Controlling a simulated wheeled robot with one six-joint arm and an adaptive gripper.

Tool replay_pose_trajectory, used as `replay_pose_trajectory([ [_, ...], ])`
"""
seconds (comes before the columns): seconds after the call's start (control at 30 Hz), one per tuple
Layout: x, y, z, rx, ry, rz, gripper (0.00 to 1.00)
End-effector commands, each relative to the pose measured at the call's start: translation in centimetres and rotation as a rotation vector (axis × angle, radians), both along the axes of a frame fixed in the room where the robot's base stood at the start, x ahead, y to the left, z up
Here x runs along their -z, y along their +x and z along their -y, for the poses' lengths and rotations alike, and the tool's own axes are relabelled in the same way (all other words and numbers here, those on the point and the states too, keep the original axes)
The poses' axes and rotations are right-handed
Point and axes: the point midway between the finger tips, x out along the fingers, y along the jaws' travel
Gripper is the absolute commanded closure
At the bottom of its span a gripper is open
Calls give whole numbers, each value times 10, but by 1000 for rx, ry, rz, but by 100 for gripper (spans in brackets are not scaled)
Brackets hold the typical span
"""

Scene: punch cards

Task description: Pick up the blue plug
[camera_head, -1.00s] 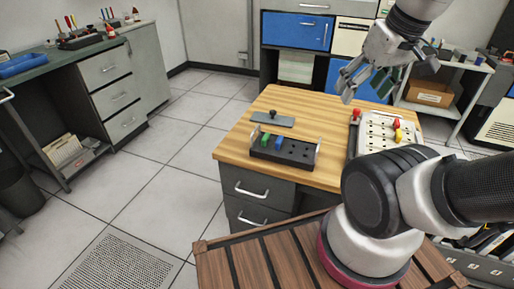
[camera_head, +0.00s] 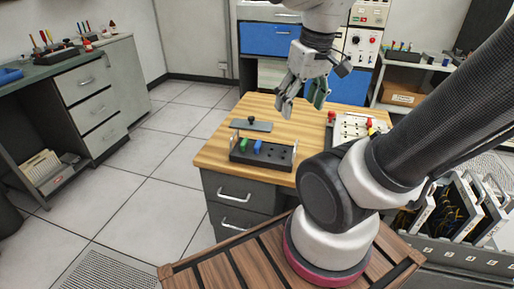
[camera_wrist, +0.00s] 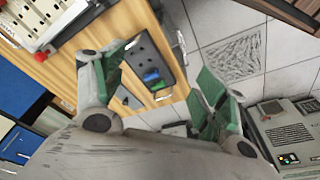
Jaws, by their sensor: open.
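The blue plug (camera_head: 258,146) stands in a black block with holes (camera_head: 280,156) on the wooden desk. In the wrist view the blue plug (camera_wrist: 151,77) shows between my fingers, farther off. A green plug (camera_head: 243,145) stands just left of it in the head view; it also shows in the wrist view (camera_wrist: 154,86). My gripper (camera_head: 302,106) is open and empty, in the air above and to the right of the block in the head view. Its green-padded fingers (camera_wrist: 160,85) are spread apart, touching nothing.
A grey plate with a dark knob (camera_head: 251,125) lies behind the block. A white panel with a red knob and sliders (camera_head: 350,128) lies at the desk's right. The wooden desk (camera_head: 215,148) is clear at its left end.

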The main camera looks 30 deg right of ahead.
Motion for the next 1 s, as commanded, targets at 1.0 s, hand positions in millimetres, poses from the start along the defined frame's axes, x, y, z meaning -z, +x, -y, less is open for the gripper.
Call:
replay_pose_trajectory([
  [1.0,153,181,-10,2222,199,-107,28],
])
